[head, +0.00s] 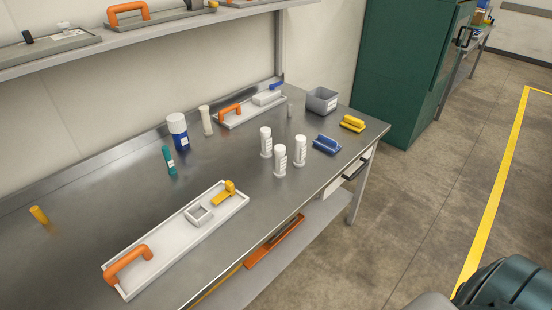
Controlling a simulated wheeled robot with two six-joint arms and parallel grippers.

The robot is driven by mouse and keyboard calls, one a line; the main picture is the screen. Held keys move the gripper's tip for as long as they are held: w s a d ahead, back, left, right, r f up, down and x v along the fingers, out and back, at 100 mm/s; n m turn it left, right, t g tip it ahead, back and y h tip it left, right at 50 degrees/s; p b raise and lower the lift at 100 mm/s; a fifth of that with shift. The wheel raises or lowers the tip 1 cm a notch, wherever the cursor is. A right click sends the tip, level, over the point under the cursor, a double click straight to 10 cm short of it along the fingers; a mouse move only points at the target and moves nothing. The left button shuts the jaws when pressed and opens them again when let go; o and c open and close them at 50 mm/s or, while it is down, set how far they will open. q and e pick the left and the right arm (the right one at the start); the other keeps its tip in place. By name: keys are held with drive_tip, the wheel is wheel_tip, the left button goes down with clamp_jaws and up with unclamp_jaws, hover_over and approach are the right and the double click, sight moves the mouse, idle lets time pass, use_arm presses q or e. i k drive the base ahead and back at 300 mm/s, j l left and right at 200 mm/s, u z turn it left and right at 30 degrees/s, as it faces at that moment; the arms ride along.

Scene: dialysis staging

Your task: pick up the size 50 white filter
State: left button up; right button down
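Three white filters with printed marks stand upright, close together, on the right part of the steel bench: one at the back left (266,142), one at the front (280,160) and one at the right (300,150). The marks are too small to read, so I cannot tell which is size 50. A plain cream cylinder (206,121) stands further back to the left.
The steel bench (120,215) also holds a white tray with orange handle (180,247), a second white tray (232,124), a blue-and-white bottle (178,131), a teal tube (169,160), a blue block (327,145), a yellow block (352,123) and a grey bin (322,101). A shelf (150,37) hangs above.

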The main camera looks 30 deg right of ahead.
sight(279, 150)
drive_tip(key=i+l, duration=0.1)
drive_tip(key=l, duration=0.5)
drive_tip(key=i+l, duration=0.1)
drive_tip(key=l, duration=0.55)
drive_tip(key=i+l, duration=0.1)
drive_tip(key=l, duration=0.5)
